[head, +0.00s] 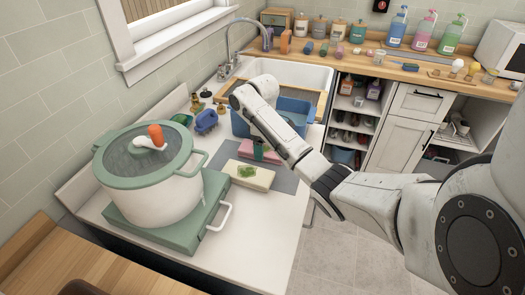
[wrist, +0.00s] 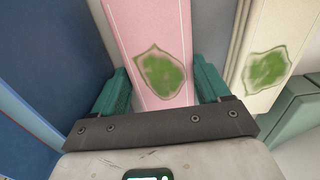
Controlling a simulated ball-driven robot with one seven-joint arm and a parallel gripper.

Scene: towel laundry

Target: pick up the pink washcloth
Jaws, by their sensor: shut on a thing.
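The pink washcloth (head: 243,149) lies flat on a grey mat (head: 286,181) on the counter, partly hidden by my gripper. In the wrist view the pink washcloth (wrist: 150,28) shows a green stain and runs between the two teal fingers. My gripper (wrist: 162,82) is shut on the pink washcloth, with one finger at each side edge. I cannot tell whether the cloth is lifted off the mat. A cream washcloth (head: 250,177) with a green stain lies beside it, and it also shows at the right of the wrist view (wrist: 298,25).
A blue basin (head: 293,108) stands by the sink, just behind the washcloths. A big pot (head: 150,190) on a green stove (head: 178,222) stands to the left. A blue object (head: 206,121) sits near the wall.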

